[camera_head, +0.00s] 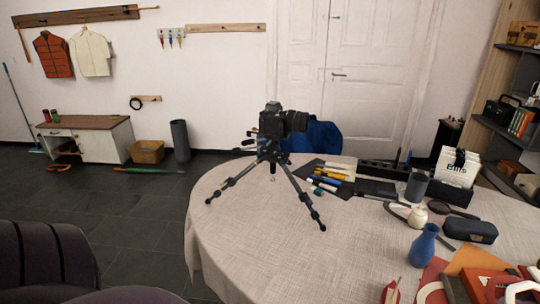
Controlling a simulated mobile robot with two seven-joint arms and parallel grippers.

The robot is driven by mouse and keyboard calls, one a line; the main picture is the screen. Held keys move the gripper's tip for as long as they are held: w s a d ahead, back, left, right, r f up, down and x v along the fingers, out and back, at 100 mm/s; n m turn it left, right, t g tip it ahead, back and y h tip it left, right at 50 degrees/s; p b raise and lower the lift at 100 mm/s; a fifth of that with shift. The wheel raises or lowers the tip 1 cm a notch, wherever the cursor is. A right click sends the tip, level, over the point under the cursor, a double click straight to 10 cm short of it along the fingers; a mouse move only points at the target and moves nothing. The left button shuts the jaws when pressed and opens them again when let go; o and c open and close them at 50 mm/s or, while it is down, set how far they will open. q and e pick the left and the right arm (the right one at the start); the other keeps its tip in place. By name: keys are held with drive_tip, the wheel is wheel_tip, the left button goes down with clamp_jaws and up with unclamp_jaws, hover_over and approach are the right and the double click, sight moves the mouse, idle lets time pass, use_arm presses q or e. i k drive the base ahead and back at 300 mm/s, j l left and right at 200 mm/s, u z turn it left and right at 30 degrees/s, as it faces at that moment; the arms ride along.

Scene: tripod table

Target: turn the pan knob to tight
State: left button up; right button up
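A black tripod (245,180) stands with its legs spread on the round table, near the table's far left edge. A black camera (283,121) is mounted on top, its lens pointing right. The tripod head (268,147) sits just under the camera, with dark handles sticking out to the left. The pan knob is too small and dark to tell apart there, and its setting cannot be read. Neither of my grippers shows in the head view, and nothing touches the tripod or camera.
The table (240,240) has a light cloth, clear in front of the tripod. Pens (326,180) lie right of it. A blue vase (424,245), a dark case (469,231) and a grey cup (416,187) stand farther right. A dark chair (45,260) is at lower left.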

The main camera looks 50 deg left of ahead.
sight(278, 156)
drive_tip(key=j, duration=1.6)
